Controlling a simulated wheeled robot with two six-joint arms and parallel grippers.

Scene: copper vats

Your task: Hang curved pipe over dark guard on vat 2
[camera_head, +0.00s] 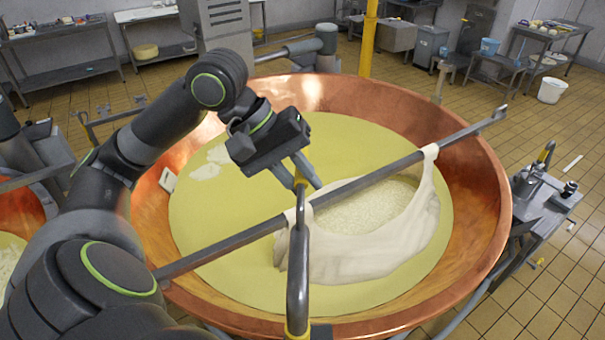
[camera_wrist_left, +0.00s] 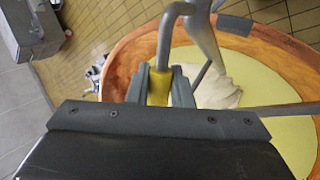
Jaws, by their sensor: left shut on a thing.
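My left gripper (camera_head: 307,183) is shut on the yellow section of the curved pipe (camera_head: 298,270) and holds it above the near part of the copper vat (camera_head: 478,230). The grey pipe bends below the fingers and runs down to another yellow band near the bottom edge. In the left wrist view the pipe's yellow section (camera_wrist_left: 159,86) sits between both fingers. A dark piece, likely the guard (camera_head: 321,331), shows at the vat's near rim, just right of the pipe's lower part. A dark piece on the rim also shows in the left wrist view (camera_wrist_left: 236,26). Contact cannot be told. My right gripper is out of view.
A long grey bar (camera_head: 372,178) crosses the vat, with a white cloth (camera_head: 375,250) of curd slung from it in yellow liquid. A metal stand (camera_head: 543,205) is right of the vat. Another copper vat (camera_head: 20,212) is at left. Open tiled floor lies at right.

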